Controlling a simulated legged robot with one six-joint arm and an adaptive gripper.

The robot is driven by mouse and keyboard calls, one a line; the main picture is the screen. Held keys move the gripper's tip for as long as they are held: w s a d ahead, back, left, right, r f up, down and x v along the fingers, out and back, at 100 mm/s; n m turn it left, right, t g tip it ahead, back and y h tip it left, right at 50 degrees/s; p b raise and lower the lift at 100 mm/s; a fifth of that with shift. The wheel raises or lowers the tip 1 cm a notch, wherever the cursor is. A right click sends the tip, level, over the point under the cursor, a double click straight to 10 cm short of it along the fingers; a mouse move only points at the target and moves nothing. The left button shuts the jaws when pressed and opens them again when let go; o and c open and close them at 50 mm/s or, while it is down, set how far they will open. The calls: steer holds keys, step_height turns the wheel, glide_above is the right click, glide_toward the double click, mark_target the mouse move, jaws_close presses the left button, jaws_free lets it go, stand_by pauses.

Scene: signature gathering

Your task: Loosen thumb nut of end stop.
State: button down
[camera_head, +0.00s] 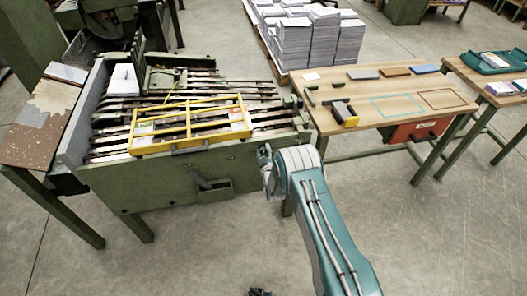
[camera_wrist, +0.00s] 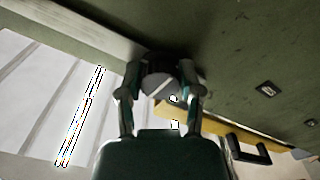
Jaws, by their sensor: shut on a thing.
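In the wrist view, a dark round knob with a pale diagonal line across its face, seemingly the thumb nut (camera_wrist: 160,88) of the end stop, sits between the two fingers of my gripper (camera_wrist: 160,82). The fingers are closed on it from both sides. The rest of the end stop cannot be told apart behind the gripper. In the head view, my gripper (camera_head: 266,168) is at the front right corner of the green gathering machine (camera_head: 150,190), and the nut is hidden there.
A yellow guard frame (camera_head: 190,145) lies over the machine's rails. A wooden table (camera_head: 350,115) with small tools and coloured blocks stands right of the machine. Paper stacks (camera_head: 310,40) stand on a pallet behind. The floor in front of the machine is mostly clear.

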steer(key=shift+a+n, duration=0.15)
steer(key=shift+n, duration=0.45)
steer(key=shift+c, duration=1.3)
jaws_free()
steer(key=shift+a, duration=0.1)
steer(key=shift+s, duration=0.15)
steer(key=v, duration=1.1)
steer(key=shift+s, duration=0.25)
